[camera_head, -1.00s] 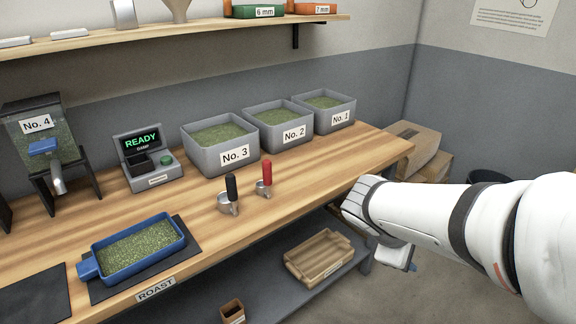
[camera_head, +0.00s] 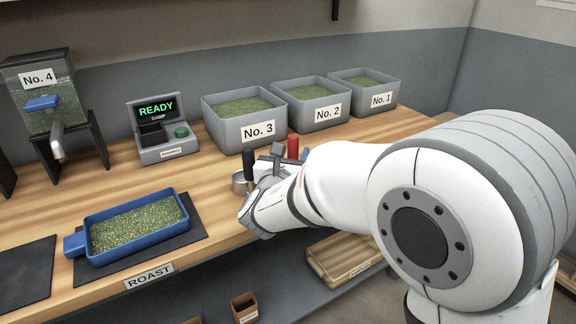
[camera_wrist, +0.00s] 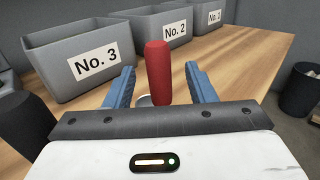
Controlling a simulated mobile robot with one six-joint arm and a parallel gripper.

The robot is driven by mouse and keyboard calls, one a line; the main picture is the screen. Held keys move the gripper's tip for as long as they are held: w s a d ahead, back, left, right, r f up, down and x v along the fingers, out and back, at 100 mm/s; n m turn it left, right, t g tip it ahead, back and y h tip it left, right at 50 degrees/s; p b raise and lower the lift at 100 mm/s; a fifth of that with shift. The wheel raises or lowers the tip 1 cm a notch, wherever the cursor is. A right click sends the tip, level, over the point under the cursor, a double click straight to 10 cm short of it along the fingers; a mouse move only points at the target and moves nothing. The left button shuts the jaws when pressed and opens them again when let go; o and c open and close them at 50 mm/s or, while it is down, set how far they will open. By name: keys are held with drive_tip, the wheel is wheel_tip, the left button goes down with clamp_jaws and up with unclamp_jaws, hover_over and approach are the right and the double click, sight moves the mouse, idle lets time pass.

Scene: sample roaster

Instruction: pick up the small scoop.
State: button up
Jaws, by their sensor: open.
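The red-handled scoop, which looks like the smaller of two, stands on the wooden bench with its red handle (camera_head: 293,147) upright. In the wrist view its red handle (camera_wrist: 158,72) rises between the two blue fingers of my open gripper (camera_wrist: 159,68), with a gap on each side. A bit of its metal cup shows below the handle; most is hidden. In the head view my arm covers the lower part of this scoop, and my fingers are hard to make out.
The black-handled scoop (camera_head: 248,163) stands close by on the left; its dark handle (camera_wrist: 25,122) fills the wrist view's left edge. Grey bins No. 3 (camera_head: 231,136), No. 2 (camera_head: 298,119) and No. 1 (camera_head: 365,107) stand behind. A blue tray (camera_head: 101,259) sits at front left.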

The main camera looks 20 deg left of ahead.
drive_tip(key=w, duration=0.5)
drive_tip(key=shift+a+f, duration=0.2)
drive_tip(key=shift+a, duration=0.05)
drive_tip(key=shift+s, duration=0.1)
drive_tip(key=shift+c, duration=0.3)
clamp_jaws()
